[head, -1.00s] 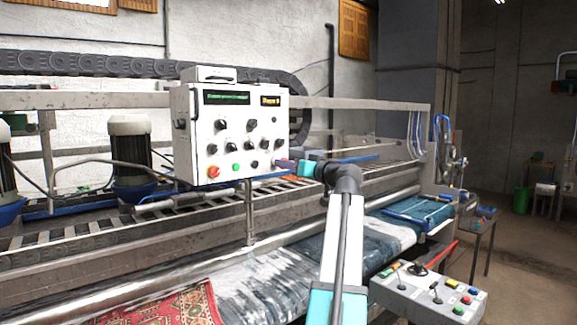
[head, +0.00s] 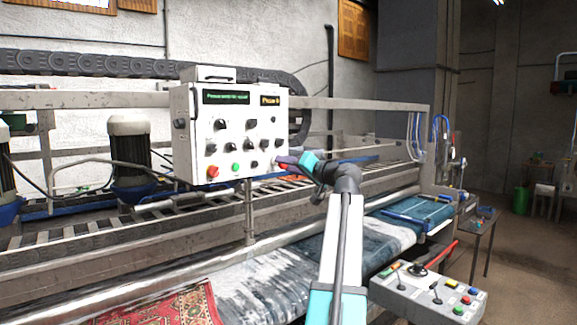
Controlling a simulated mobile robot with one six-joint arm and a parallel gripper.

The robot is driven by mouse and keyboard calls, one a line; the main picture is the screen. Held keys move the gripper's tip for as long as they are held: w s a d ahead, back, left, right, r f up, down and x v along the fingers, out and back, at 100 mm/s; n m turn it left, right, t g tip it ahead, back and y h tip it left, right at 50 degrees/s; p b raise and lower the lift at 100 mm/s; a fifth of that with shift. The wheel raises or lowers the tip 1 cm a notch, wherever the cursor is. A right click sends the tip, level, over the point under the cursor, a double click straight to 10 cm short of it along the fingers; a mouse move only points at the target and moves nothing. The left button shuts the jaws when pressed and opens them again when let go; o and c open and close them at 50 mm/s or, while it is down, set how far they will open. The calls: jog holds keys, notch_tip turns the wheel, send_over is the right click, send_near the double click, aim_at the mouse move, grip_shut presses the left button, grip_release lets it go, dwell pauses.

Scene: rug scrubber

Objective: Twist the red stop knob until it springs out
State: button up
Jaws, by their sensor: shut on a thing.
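The white control box (head: 203,130) stands on a post in front of the machine. My gripper (head: 284,162) is at the box's lower right corner, reaching in from the right. Its jaws are shut on a small red knob (head: 283,165), mostly hidden by the fingers, so whether it sits pressed in or out cannot be told. Another red knob (head: 213,172) sits at the box's lower left, apart from my gripper, with a green button (head: 236,168) beside it.
Several black knobs (head: 220,124) and two lit displays (head: 226,97) are on the box's face. A lower grey control console (head: 428,292) with coloured buttons stands at the front right. Machine rails run behind the box, and a rug (head: 165,308) lies below.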

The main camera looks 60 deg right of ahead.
jog(key=shift+m, duration=1.2)
jog(key=o, duration=1.1)
jog(key=shift+c, duration=0.2)
jog(key=shift+s, duration=0.15)
jog(key=b+v, duration=0.3)
jog(key=v, duration=1)
jog(key=shift+s, duration=0.25)
jog(key=shift+a+r, duration=0.1)
jog(key=shift+a, duration=0.05)
